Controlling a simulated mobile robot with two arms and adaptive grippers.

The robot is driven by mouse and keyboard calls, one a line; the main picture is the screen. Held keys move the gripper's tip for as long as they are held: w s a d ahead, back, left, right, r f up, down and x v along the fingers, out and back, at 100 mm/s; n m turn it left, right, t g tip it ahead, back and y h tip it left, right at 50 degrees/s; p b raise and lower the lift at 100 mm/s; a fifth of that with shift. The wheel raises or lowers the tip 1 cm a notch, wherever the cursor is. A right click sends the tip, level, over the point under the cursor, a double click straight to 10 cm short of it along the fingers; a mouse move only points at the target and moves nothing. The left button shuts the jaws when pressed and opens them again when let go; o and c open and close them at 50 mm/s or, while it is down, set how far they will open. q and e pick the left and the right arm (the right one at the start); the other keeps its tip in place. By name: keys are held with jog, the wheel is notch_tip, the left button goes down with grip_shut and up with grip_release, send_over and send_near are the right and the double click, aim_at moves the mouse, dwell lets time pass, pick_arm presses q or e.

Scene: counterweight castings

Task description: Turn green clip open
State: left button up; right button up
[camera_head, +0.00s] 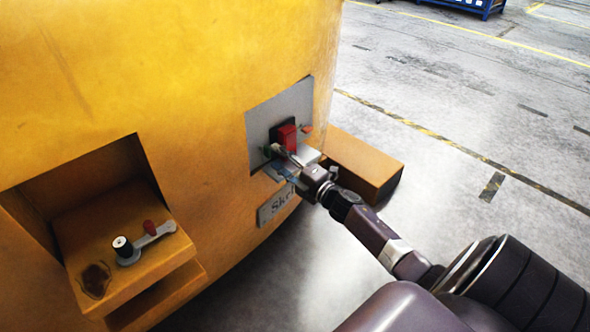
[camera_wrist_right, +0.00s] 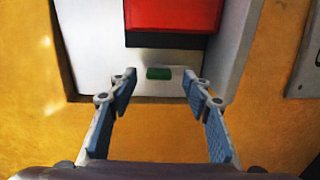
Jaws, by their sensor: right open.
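The green clip (camera_wrist_right: 158,73) is a small dark green block on the pale panel (camera_wrist_right: 95,40), below a red block (camera_wrist_right: 172,14) in the right wrist view. My right gripper (camera_wrist_right: 160,84) is open, with its two blue-padded fingers on either side of the clip and visible gaps to it. In the head view my right gripper (camera_head: 282,161) reaches the grey panel (camera_head: 262,117) just below the red block (camera_head: 287,137). I cannot make out the clip there; the gripper may hide it. My left gripper is not in view.
The panel is set in a big yellow casting (camera_head: 190,70). A recess at left holds a crank lever (camera_head: 146,243) with a black knob and a red one. A nameplate (camera_head: 278,205) sits below the panel. An orange block (camera_head: 362,165) juts out behind my arm. The floor at right is clear.

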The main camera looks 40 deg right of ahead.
jog(key=s, duration=0.9)
jog(key=shift+s+d, duration=0.3)
jog(key=shift+d, duration=0.1)
